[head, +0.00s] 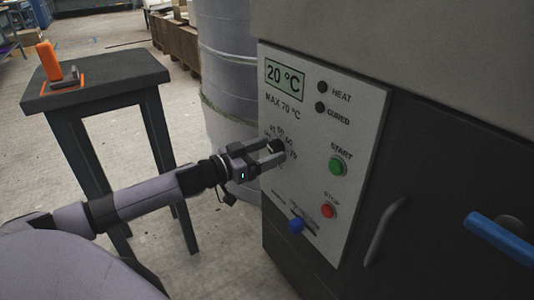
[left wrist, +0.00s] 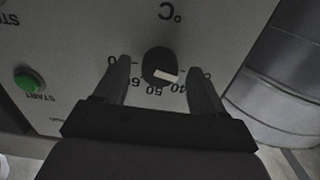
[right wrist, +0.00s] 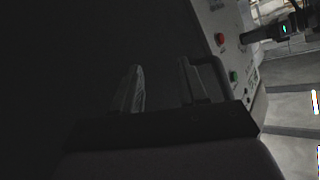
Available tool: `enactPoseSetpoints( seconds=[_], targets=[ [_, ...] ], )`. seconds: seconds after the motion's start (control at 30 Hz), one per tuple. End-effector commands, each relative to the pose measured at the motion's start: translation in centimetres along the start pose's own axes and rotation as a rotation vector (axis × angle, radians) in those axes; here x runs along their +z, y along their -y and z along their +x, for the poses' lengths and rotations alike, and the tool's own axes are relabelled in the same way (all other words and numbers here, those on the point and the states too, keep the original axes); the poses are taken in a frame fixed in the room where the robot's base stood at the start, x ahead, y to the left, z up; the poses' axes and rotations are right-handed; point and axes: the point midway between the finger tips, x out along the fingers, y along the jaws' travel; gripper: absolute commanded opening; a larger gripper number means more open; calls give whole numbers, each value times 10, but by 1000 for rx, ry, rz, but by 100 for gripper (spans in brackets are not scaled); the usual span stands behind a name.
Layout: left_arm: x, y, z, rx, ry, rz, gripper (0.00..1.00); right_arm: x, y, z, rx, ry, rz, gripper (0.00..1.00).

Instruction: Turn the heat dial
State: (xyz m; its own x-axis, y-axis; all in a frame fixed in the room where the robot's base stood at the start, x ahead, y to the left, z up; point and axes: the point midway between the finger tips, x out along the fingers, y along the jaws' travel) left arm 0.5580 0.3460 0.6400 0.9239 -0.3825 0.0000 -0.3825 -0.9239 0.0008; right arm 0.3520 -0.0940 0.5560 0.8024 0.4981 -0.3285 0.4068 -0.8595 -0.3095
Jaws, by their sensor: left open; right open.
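The heat dial (head: 277,146) is a black round knob on the white control panel (head: 313,171), with a temperature scale around it. In the left wrist view the dial (left wrist: 160,67) has a white pointer mark and shows upside down. My left gripper (head: 274,153) is open at the dial, with one finger on each side of it. In the left wrist view gaps show between the fingers (left wrist: 162,82) and the knob. The panel display (head: 285,78) reads 20 °C. My right gripper (right wrist: 160,88) is open and empty, in front of a dark surface.
A door handle (head: 386,231) and a blue lever (head: 497,236) stick out at the right. A dark stool (head: 100,85) bears an orange tool (head: 50,61). A grey drum (head: 228,70) stands behind.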

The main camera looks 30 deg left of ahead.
Motion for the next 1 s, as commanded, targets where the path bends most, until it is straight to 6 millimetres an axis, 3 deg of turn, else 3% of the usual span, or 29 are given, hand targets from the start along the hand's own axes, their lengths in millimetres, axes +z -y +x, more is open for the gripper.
enactPoseSetpoints(
  seconds=[0.37,0.53,0.57,1.0],
  targets=[
    [0,0,3,0,1,0,70,2,0,-4,2,2,-9,43],
    [0,0,3,0,1,0,18,2,-1,-4,2,3,-9,43],
    [0,0,3,0,1,0,14,2,-1,-4,2,3,-9,43],
    [-2,0,3,-1,1,91,14,-3,4,-2,-14,16,26,43]
  ],
)
